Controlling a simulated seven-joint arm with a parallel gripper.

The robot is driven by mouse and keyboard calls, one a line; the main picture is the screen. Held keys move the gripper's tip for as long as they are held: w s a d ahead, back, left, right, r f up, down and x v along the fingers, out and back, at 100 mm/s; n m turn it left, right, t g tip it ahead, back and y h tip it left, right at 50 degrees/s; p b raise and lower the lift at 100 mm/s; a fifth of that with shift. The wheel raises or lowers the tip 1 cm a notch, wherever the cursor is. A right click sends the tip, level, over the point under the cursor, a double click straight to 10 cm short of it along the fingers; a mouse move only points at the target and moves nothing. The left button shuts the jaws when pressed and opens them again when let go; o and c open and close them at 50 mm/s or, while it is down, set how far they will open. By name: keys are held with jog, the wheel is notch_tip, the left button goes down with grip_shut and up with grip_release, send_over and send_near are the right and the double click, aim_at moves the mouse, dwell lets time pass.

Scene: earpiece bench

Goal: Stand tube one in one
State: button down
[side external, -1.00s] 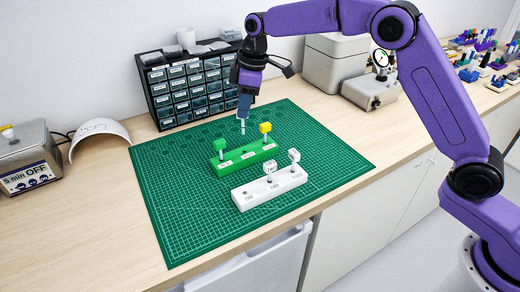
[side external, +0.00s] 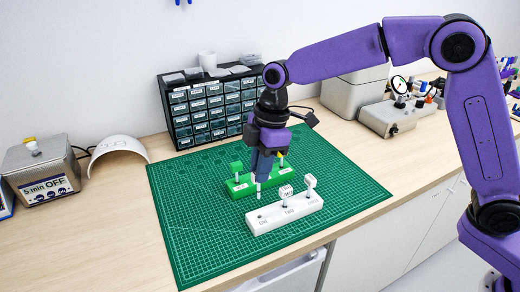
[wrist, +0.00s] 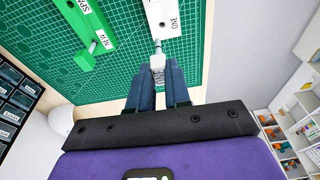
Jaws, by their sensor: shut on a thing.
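My gripper (side external: 262,176) is shut on a thin pale tube with a white cap, tube one (wrist: 157,61). In the side external view the tube (side external: 258,194) hangs roughly upright, its tip just above the left end of the white rack (side external: 290,216). The hole marked ONE (side external: 262,217) is at that end and looks empty. In the wrist view the tube points toward the ONE end of the white rack (wrist: 165,20). The exact gap and alignment are hard to tell. Two white-capped tubes (side external: 285,191) (side external: 309,182) stand in the rack's other places.
The green rack (side external: 240,188) lies just behind, with a green-capped tube (side external: 236,168) at its left and a yellow-capped tube (side external: 281,158) partly hidden by my gripper. Both racks are on a green mat (side external: 190,230). A drawer cabinet (side external: 205,112) stands at the back.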

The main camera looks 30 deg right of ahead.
jog(key=shift+s+a, duration=0.15)
jog(key=shift+s, duration=0.3)
jog(key=shift+f, duration=0.1)
jog(key=shift+f, duration=2.2)
jog(key=shift+f, duration=1.35)
jog(key=c, duration=1)
grip_release()
